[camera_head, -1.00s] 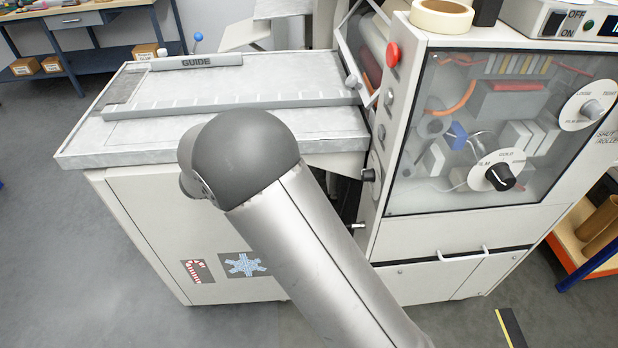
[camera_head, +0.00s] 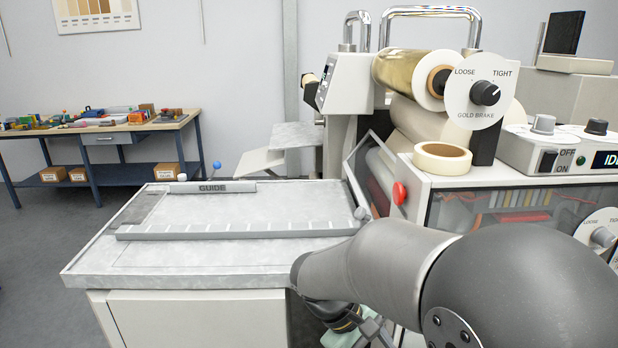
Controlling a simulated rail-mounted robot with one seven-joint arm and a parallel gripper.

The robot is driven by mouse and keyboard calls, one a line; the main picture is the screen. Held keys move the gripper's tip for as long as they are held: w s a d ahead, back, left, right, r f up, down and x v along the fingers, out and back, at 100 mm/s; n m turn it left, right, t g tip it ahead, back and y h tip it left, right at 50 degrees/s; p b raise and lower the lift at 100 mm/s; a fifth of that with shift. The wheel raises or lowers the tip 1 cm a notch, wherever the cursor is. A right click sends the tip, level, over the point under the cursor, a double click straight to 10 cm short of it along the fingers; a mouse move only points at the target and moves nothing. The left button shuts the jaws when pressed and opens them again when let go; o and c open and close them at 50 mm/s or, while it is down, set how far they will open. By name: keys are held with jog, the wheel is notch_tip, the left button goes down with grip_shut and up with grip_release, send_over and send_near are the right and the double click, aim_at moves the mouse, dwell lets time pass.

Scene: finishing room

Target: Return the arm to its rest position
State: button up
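My arm crosses the lower right of the head view, in front of the machine. Its wrist bends down in front of the right end of the feed table (camera_head: 180,262). My gripper (camera_head: 372,338) is only partly seen at the bottom edge. Its fingertips are cut off or hidden, so I cannot tell whether it is open or shut or holds anything.
The machine has a red button (camera_head: 399,193), a tape roll (camera_head: 442,158), a gold roll (camera_head: 412,75) and a brake dial (camera_head: 484,93). A guide bar (camera_head: 213,187) lies on the feed table. A workbench (camera_head: 98,130) stands at the back left. The left floor is clear.

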jog(key=s+d+m+t+y, duration=0.1)
jog(key=s+m+t+y, duration=0.1)
jog(key=s+m+y, duration=0.5)
jog(key=shift+s+d, duration=0.3)
jog(key=shift+s, duration=2)
